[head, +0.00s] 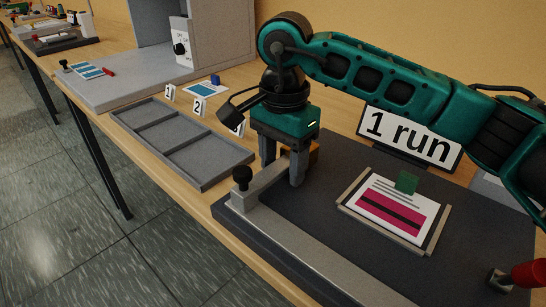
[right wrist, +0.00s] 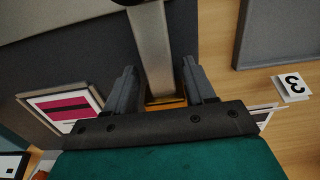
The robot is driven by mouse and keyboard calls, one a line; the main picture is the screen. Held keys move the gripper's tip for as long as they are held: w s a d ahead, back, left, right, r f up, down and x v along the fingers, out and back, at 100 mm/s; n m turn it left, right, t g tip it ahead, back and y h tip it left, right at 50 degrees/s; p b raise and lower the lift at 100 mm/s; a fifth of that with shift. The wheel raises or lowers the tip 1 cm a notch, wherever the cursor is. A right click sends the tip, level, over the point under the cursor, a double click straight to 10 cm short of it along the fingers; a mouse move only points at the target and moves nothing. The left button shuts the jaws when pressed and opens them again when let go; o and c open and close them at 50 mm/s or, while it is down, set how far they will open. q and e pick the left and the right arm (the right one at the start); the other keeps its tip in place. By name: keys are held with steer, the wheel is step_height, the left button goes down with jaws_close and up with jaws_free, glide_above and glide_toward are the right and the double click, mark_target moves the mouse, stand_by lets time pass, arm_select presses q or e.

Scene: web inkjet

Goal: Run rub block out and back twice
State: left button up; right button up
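My right gripper (head: 284,168) is over the left end of the dark test bed, pointing down with its fingers apart. In the right wrist view, the gripper (right wrist: 160,82) straddles a grey bar (right wrist: 153,40), with visible gaps beside it. An orange block (head: 314,155), likely the rub block, is partly hidden behind the fingers; its orange part (right wrist: 166,103) shows low between them in the wrist view. The grey bar (head: 265,183) has a black knob (head: 242,177) at its near end. A printed card (head: 385,211) with a magenta panel lies framed to the right. My left gripper is not seen.
A "1 run" sign (head: 409,138) stands behind. A pale rail (head: 310,264) follows the bed's front edge. A red handle (head: 528,273) is at right. An empty three-part tray (head: 183,142) lies left, beside numbered tags.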

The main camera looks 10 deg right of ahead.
mark_target(283, 163)
steer(key=shift+o, duration=0.2)
steer(key=shift+r, duration=0.15)
steer(key=shift+r+p, duration=2.6)
steer(key=shift+r, duration=1.4)
steer(key=shift+f, duration=0.1)
